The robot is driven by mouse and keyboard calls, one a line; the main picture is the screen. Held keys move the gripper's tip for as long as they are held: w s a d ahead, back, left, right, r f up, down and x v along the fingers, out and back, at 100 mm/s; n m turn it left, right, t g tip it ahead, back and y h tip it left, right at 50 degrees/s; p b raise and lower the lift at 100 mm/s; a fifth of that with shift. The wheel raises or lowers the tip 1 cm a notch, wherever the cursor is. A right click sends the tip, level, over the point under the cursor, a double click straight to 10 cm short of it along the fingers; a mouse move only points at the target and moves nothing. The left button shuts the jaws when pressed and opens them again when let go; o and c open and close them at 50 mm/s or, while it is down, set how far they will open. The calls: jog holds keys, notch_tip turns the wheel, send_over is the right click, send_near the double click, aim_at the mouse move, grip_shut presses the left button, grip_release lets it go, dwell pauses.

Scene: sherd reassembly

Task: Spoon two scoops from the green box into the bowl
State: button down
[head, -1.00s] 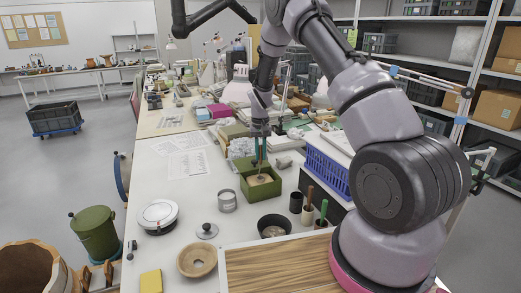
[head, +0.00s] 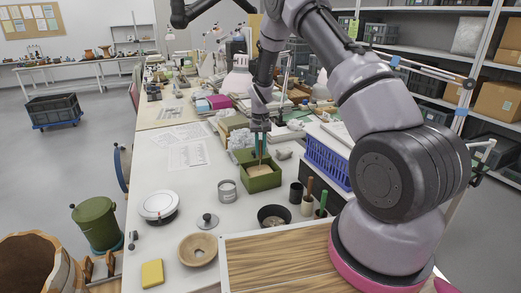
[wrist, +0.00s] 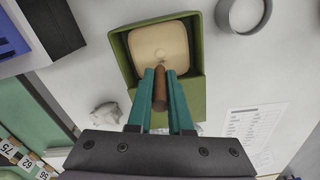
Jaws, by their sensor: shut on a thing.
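The green box (head: 263,184) stands open on the white table, with pale beige material (wrist: 159,44) inside. My gripper (head: 260,146) is above the box, its teal fingers shut on the brown handle of a spoon (wrist: 160,88). The handle points down to the beige material; the spoon's scoop end is not clear, so I cannot tell how deep it sits or whether it is loaded. A dark bowl (head: 265,222) with something pale inside stands in front of the box. A wooden bowl or ring (head: 198,249) lies further left.
A grey metal ring or can (head: 227,191) stands left of the box. Dark and pale cups with tools (head: 307,206) stand right of the dark bowl. A blue crate (head: 328,163) is to the right. A knobbed lid (head: 207,222) and a yellow block (head: 152,273) lie on the left.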

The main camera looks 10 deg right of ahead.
dwell(0.4)
jog(key=shift+r, duration=4.5)
